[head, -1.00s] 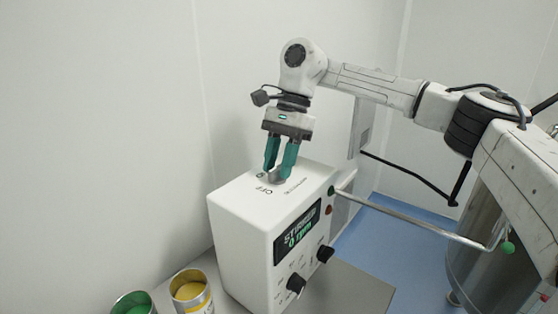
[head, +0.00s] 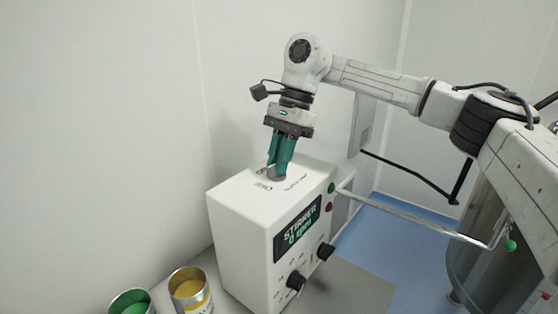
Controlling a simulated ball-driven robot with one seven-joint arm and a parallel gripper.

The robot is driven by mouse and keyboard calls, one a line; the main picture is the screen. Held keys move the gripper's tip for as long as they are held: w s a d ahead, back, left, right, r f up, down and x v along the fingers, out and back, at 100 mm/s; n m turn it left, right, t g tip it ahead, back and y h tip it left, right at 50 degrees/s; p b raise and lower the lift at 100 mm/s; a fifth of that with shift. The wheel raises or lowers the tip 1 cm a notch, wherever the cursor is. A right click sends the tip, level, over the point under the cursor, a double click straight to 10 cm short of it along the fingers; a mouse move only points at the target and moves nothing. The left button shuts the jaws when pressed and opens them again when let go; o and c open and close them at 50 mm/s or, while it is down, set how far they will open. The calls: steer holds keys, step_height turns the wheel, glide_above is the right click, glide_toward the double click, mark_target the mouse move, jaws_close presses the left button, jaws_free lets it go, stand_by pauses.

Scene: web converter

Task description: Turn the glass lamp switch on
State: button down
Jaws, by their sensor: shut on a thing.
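A white control box (head: 232,238) stands on the bench with a front display reading "STIRRER 0 rpm". A small grey knob (head: 277,177) sits on its top face, with printed lettering beside it that is too small to read surely. My gripper (head: 276,169) points down from above, its green fingers shut on the grey knob. The fingers partly hide the knob, so its exact angle cannot be told.
Two black knobs (head: 296,283) are on the box's front. A tin with yellow content (head: 190,288) and one with green content (head: 131,303) stand at lower left. A metal rod (head: 420,222) runs rightward from the box. The wall is close behind.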

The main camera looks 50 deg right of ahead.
steer(key=m+b, duration=0.1)
steer(key=m, duration=0.1)
steer(key=m+t+b, duration=0.1)
steer(key=m+b, duration=0.1)
steer(key=shift+s+f+t+h, duration=0.15)
steer(key=shift+t+h, duration=0.15)
steer(key=m+b, duration=0.1)
steer(key=m, duration=0.1)
steer(key=m+t+h+b, duration=0.1)
steer(key=m+b, duration=0.1)
steer(key=shift+a+m+t+b, duration=0.1)
steer(key=shift+m+t+b, duration=0.2)
steer(key=shift+m, duration=0.1)
steer(key=m+b, duration=0.1)
steer(key=m, duration=0.1)
steer(key=m+h+b, duration=0.1)
steer(key=m+b, duration=0.1)
steer(key=shift+s+a+t+h, duration=0.1)
steer(key=shift+a+t+h, duration=0.05)
steer(key=shift+t+h, duration=0.2)
steer(key=shift+m+h+b, duration=0.55)
steer(key=shift+m+b, duration=0.65)
steer(key=shift+m, duration=0.6)
steer(key=shift+r, duration=0.25)
steer(key=c, duration=1.1)
jaws_free()
steer(key=shift+c, duration=0.2)
steer(key=v, duration=1)
steer(key=shift+s+r, duration=0.25)
steer(key=shift+r, duration=0.05)
